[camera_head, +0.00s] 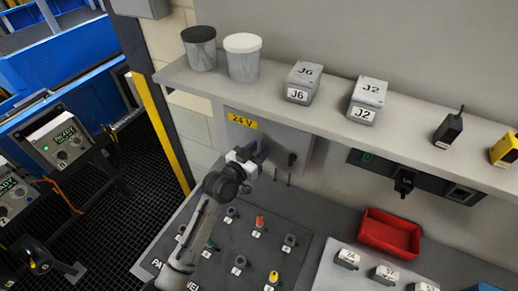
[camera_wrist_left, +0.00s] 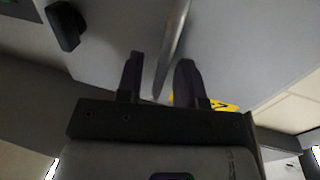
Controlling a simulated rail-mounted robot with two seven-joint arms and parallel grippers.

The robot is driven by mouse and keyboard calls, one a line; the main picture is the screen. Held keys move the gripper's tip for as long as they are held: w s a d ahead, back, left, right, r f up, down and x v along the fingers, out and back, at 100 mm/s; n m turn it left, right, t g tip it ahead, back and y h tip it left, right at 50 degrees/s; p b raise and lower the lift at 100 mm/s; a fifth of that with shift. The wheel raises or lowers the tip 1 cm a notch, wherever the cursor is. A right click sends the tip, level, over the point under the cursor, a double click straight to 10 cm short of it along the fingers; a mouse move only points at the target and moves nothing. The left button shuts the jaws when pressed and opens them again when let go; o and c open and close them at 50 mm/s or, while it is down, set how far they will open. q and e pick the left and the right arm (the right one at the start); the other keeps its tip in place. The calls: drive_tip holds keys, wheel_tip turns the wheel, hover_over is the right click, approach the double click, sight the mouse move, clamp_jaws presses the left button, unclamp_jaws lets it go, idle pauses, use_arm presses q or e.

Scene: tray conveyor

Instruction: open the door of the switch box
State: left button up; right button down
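The switch box (camera_head: 303,148) is a grey box under the shelf, with a yellow 24 V label (camera_head: 241,120) and a dark knob (camera_head: 292,159). Its door looks shut. My left gripper (camera_head: 264,147) is in front of the box face. In the left wrist view, the left gripper (camera_wrist_left: 160,65) is open. A slim grey bar handle (camera_wrist_left: 174,40) runs between its two dark fingers, closer to the right one; I cannot tell whether they touch. The dark knob (camera_wrist_left: 66,25) shows at upper left there, and part of the yellow label (camera_wrist_left: 223,105) behind the fingers. My right gripper is not in view.
The shelf (camera_head: 330,106) above the box carries two lidded tubs (camera_head: 243,60), grey boxes J6 (camera_head: 303,80) and J2 (camera_head: 368,98), and small devices. Below is a panel with several knobs (camera_head: 259,224). A red bin (camera_head: 388,235) stands to the right.

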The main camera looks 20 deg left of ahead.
use_arm(q)
drive_tip(key=shift+w, duration=0.2)
drive_tip(key=shift+c, duration=0.4)
clamp_jaws()
